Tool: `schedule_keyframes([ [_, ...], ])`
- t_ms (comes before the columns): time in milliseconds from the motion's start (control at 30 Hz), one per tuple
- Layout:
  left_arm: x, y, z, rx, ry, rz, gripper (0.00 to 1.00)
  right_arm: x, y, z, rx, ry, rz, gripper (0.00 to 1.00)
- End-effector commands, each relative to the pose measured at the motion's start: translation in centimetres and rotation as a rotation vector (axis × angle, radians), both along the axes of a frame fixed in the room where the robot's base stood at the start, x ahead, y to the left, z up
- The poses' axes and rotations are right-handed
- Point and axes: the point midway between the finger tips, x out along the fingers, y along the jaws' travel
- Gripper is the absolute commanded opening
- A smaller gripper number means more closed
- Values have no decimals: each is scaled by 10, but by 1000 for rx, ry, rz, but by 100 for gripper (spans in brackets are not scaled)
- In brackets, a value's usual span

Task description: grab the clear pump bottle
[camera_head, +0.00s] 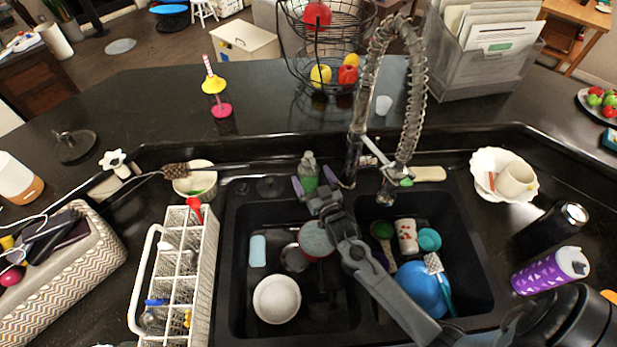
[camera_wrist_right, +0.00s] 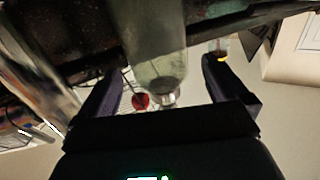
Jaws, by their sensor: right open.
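The clear pump bottle (camera_head: 308,167), greenish and see-through, stands on the black ledge behind the double sink. My right gripper (camera_head: 314,183) reaches over the sink's middle to it. Its purple-tipped fingers are open and show on either side of the bottle's lower part. In the right wrist view, the bottle (camera_wrist_right: 160,62) appears upside down between the spread fingers of the gripper (camera_wrist_right: 163,70), with gaps on both sides. I cannot tell how deep between the fingers it is. My left gripper is not in view.
The coiled faucet (camera_head: 352,160) rises close to the right of the bottle. A bowl with a brush (camera_head: 196,190) stands to the left.

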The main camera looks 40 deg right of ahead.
Motion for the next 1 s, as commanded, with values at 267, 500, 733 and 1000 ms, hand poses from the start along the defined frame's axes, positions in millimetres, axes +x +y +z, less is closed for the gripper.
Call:
schedule_keyframes([
  [267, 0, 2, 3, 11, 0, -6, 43, 21, -7, 0, -1, -1, 0, 100],
  [500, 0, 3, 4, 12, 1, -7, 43, 47, -15, -3, -2, 1, -1, 100],
  [733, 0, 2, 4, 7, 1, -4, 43, 52, -16, -4, -1, 1, 0, 100],
  [1000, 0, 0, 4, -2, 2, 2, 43, 51, -16, -3, -1, 1, 0, 76],
])
